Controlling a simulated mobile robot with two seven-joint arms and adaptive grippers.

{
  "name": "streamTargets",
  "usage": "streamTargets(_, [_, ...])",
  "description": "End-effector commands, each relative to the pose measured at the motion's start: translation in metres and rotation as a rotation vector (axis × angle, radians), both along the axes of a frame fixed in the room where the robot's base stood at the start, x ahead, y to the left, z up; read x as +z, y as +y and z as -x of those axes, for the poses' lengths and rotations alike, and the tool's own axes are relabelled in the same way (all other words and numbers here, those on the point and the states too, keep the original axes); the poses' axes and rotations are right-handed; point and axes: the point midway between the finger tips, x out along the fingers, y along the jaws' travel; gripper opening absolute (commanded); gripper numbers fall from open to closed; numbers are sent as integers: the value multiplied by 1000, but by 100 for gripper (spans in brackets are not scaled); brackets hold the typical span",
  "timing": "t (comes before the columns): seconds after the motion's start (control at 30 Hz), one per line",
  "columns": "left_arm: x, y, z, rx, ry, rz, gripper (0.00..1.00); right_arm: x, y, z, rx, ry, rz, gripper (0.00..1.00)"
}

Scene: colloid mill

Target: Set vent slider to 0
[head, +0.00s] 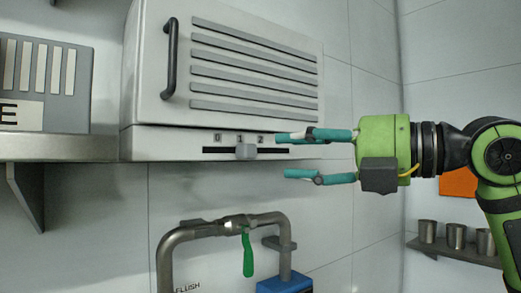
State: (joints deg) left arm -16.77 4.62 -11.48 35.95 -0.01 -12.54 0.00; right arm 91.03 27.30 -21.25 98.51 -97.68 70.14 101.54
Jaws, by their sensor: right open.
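The vent slider (246,151) is a small grey block in a dark horizontal slot on the lower front of a white vented cabinet (146,141). It sits under the label 1, with 0 to its left and 2 to its right. My right gripper (282,156) comes in from the right with teal fingers spread apart, one above the other. It is open and empty. Its fingertips are to the right of the slider, apart from it in the picture. The upper finger overlaps the right end of the slot. My left gripper is not in view.
The cabinet has a dark handle (170,58) at left. Below are a grey pipe (190,230) with a green valve lever (248,252) and a blue box (285,285). A shelf (60,148) holds a grey unit at left. Metal cups (456,236) stand at right.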

Motion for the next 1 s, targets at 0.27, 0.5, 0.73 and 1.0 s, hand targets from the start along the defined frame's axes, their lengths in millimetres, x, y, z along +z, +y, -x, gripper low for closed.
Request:
streamTargets(0.27, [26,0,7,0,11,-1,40,4,35,-21,1,6,4,47])
streamTargets(0.5, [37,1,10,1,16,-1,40,2,55,-33,1,3,2,47])
streamTargets(0.73, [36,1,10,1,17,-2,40,0,57,-35,0,2,1,47])
streamTargets(1.0, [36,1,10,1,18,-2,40,-1,57,-35,1,3,4,0])
